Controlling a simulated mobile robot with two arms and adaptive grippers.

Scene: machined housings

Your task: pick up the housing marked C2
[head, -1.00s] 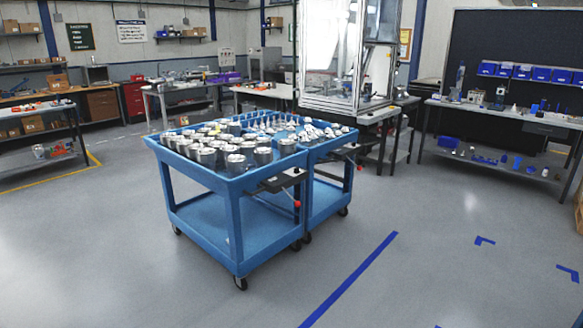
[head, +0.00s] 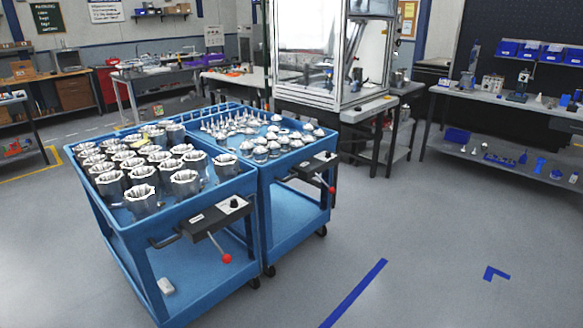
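Several silver-grey machined housings (head: 142,200) stand in rows on the top tray of the nearer-left blue cart (head: 122,232). They look like short cylinders with scalloped open tops. Any marking such as C2 is too small to read, so I cannot tell which housing it is. A few housings stand towards the cart's right side, such as one (head: 226,166) near the right rim. Neither of my grippers is in view.
A second blue cart (head: 299,205) adjoins on the right, holding domed parts and several pegs. Control boxes with red-knobbed levers (head: 227,258) stick out in front. A glass-walled machine (head: 320,60) stands behind. The floor (head: 450,230) at the right is clear.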

